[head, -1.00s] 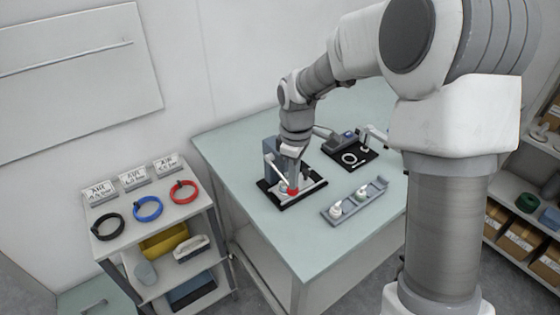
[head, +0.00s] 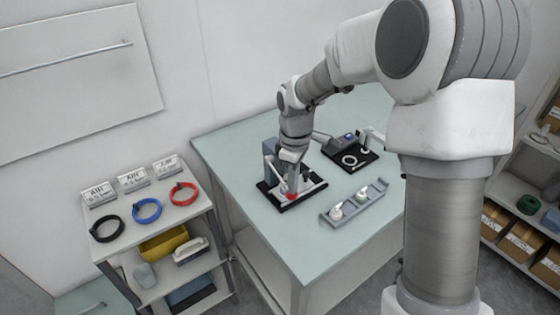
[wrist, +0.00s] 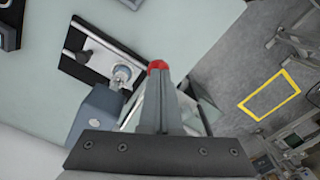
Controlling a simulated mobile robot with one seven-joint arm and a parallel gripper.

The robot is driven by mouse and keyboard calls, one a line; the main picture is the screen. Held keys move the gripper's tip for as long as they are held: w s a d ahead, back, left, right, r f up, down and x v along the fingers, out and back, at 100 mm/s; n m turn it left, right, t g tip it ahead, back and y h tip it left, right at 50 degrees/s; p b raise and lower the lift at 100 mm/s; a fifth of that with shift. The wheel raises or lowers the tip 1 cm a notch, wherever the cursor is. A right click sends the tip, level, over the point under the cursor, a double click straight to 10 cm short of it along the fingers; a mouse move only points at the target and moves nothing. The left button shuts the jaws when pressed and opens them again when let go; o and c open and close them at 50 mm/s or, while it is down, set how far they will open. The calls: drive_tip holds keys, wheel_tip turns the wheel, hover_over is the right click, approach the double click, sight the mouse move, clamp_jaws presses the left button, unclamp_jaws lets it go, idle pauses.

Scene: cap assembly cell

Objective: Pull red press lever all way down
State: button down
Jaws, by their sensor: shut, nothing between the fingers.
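The press (head: 271,152) is a blue-grey block on a black base (head: 262,187) on the table. Its lever ends in a red knob (head: 291,196), low over the front of the base. My gripper (head: 292,187) is shut and empty, pointing down at the knob and partly covering it and the lever. In the wrist view, the red knob (wrist: 157,65) shows just beyond the tips of my shut fingers (wrist: 160,78). They look to be touching it, though contact is not certain. The press body (wrist: 95,115) is left of the fingers. The lever arm is mostly hidden.
A grey tray (head: 350,213) with small white and green parts lies right of the press. A second black fixture (head: 372,157) stands behind it. A shelf (head: 150,235) with black, blue and red rings stands at left. The front of the table (head: 290,245) is clear.

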drive_tip(key=shift+w+a+r+p, duration=0.1)
drive_tip(key=shift+w+r+p, duration=0.1)
drive_tip(key=shift+r+p, duration=1.2)
drive_tip(key=shift+r, duration=0.1)
drive_tip(key=shift+s+d+r+p, duration=0.1)
drive_tip(key=shift+s+r+p, duration=0.05)
drive_tip(key=shift+r+p, duration=0.55)
drive_tip(key=shift+s+d+r+p, duration=0.15)
drive_tip(key=shift+r+p, duration=0.3)
drive_tip(key=shift+r, duration=0.4)
drive_tip(key=shift+w+a+r+p, duration=0.1)
drive_tip(key=shift+a+r+p, duration=0.05)
drive_tip(key=shift+r+p, duration=1.2)
drive_tip(key=shift+r, duration=0.2)
